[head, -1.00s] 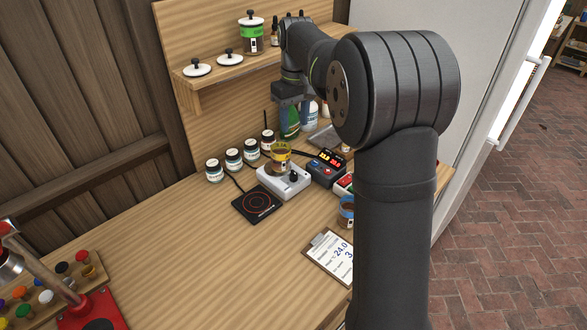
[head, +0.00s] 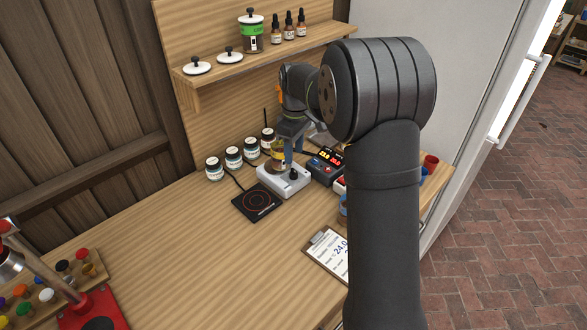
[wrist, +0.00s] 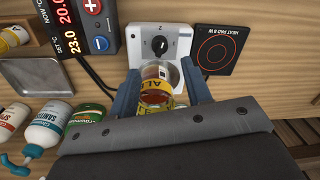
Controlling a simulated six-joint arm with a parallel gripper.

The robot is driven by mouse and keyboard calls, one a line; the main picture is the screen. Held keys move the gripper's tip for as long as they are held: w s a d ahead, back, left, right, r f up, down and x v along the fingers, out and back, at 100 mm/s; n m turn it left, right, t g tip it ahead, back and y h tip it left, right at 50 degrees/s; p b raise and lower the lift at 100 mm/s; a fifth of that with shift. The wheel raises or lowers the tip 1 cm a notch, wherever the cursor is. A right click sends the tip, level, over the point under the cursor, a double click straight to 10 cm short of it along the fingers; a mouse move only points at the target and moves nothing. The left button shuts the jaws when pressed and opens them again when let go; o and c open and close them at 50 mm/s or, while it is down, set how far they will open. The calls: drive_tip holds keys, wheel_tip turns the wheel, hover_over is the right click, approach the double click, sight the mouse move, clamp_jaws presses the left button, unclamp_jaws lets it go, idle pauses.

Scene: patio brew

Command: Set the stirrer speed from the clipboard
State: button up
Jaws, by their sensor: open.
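The white stirrer (head: 284,181) sits on the bench with a black knob (head: 293,174) on its front. In the wrist view the knob (wrist: 160,45) has a white pointer mark; its scale is too small to read. A jar with a yellow label (head: 278,162) stands on the stirrer. My gripper (wrist: 158,76) is open, its blue fingers on either side of this jar in the wrist view; I cannot tell whether they touch it. The clipboard (head: 321,240) lies on the bench, partly behind my arm. Its sheet shows 24.0; the figure below is mostly hidden.
A black heat pad (head: 257,201) lies left of the stirrer, a temperature controller (head: 325,164) right of it. Labelled jars (head: 234,157) stand behind. Bottles (wrist: 45,125) and a metal tray (wrist: 35,76) show in the wrist view.

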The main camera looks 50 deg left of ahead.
sight(293, 170)
wheel_tip(293, 170, down, 7)
drive_tip(key=shift+s, duration=0.15)
clamp_jaws()
